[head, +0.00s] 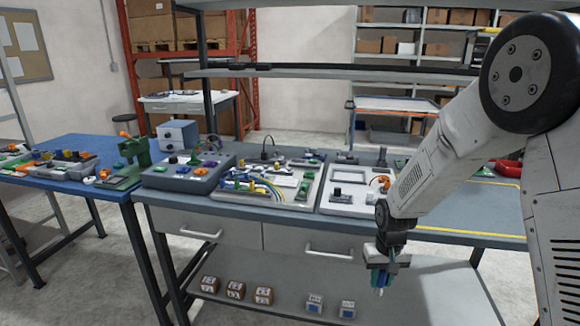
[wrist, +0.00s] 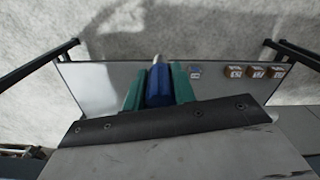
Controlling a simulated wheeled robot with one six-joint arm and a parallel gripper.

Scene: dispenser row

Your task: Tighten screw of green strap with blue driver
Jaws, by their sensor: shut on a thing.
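My gripper (head: 380,279) hangs in front of the grey workbench, below the level of its top, near the lower shelf. It is shut on the blue driver (wrist: 157,86). In the wrist view the driver's blue handle sits between the green fingers, with its pale metal tip (wrist: 156,60) pointing away from my gripper. Green pieces show on the bench panels, including one on the middle panel (head: 304,187), but I cannot tell which is the green strap. No strap screw can be made out.
The grey workbench (head: 455,234) carries several panels; my arm hides part of its right side. Its lower shelf (head: 430,295) bears brown boxes (head: 236,289) and blue-and-white boxes (head: 315,304). A blue table (head: 80,148) stands left. Open floor (head: 90,270) lies at the lower left.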

